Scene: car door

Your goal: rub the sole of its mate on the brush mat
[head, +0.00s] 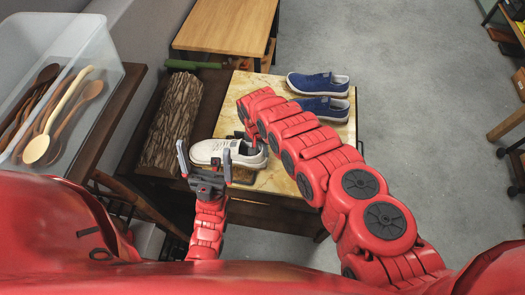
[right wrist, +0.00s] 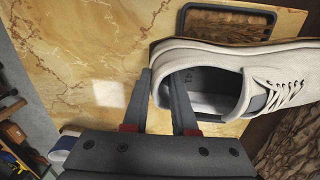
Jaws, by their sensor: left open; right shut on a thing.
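A white shoe (head: 212,151) is at the left part of the marbled tabletop in the head view, toe to the left. My right gripper (right wrist: 160,85) is shut on its heel wall, one finger inside the opening and one outside. In the head view my right arm hides most of that grip. The brush mat (right wrist: 230,24), brown with a black rim, lies beside the shoe in the right wrist view; the shoe partly covers it. Whether the sole touches it, I cannot tell. My left gripper (head: 204,160) is open and empty, in front of the shoe in the head view.
Two blue shoes (head: 318,83) stand at the far right of the marbled tabletop (head: 278,180). A bark-covered log (head: 170,122) lies left of it. A clear bin (head: 85,60) with wooden spoons stands at the left. A wooden table (head: 225,27) is behind. Grey floor is free at right.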

